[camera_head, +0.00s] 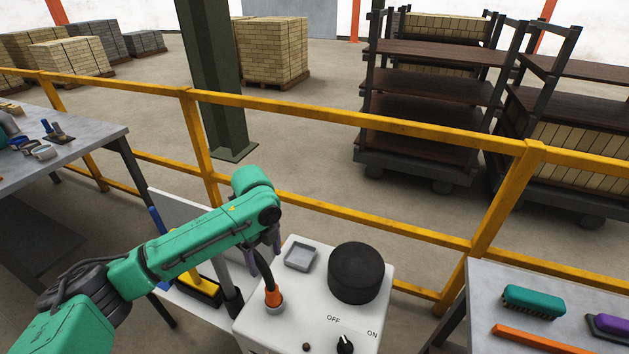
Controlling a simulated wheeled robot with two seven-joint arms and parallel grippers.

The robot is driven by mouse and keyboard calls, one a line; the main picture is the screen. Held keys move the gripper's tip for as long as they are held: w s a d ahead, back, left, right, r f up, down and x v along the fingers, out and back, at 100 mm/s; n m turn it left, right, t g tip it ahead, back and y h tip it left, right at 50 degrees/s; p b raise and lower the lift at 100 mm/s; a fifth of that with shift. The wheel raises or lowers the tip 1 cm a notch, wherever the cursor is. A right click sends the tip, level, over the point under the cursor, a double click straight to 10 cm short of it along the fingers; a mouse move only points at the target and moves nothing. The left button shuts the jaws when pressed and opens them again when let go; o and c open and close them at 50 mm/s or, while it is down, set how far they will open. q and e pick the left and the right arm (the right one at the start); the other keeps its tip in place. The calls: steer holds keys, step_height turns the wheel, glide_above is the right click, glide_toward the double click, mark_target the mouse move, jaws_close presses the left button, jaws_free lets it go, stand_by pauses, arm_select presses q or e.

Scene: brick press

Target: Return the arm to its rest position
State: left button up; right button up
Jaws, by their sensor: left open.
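My left arm (180,250) is green and reaches in from the left, with its wrist above the back left of a white control box (310,315). My left gripper (265,256) points down below that wrist, mostly hidden behind it. Its grey fingers are open, and I see nothing between them. An orange plug-like piece (273,297) with a black cable stands at the left of the box top, just in front of the fingers. I cannot tell whether they touch. My right gripper is out of view.
The box carries a black round knob (356,272), a small grey tray (300,256) and an OFF/ON switch (345,344). A yellow railing (350,118) runs behind. A side table (480,290) at right holds a green brush (533,301). Another table (95,130) stands left.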

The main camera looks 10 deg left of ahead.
arm_select(q)
steer(key=s+d+f+n+t+h, duration=0.1)
steer(key=s+d+f+n, duration=0.2)
steer(key=d, duration=0.2)
steer(key=s+d+f+n+t+h, duration=0.1)
steer(key=s+d+f+n+h, duration=0.1)
steer(key=s+d+f+n, duration=0.3)
steer(key=s+a+n+t+y, duration=0.1)
steer(key=s+a+n+y, duration=0.2)
steer(key=s+a+n, duration=0.8)
step_height(320, 180, down, 22)
steer(key=n, duration=0.1)
steer(key=s+a+f+g, duration=0.2)
steer(key=s+f, duration=1.4)
steer(key=shift+s+b, duration=0.25)
steer(key=shift+b, duration=0.2)
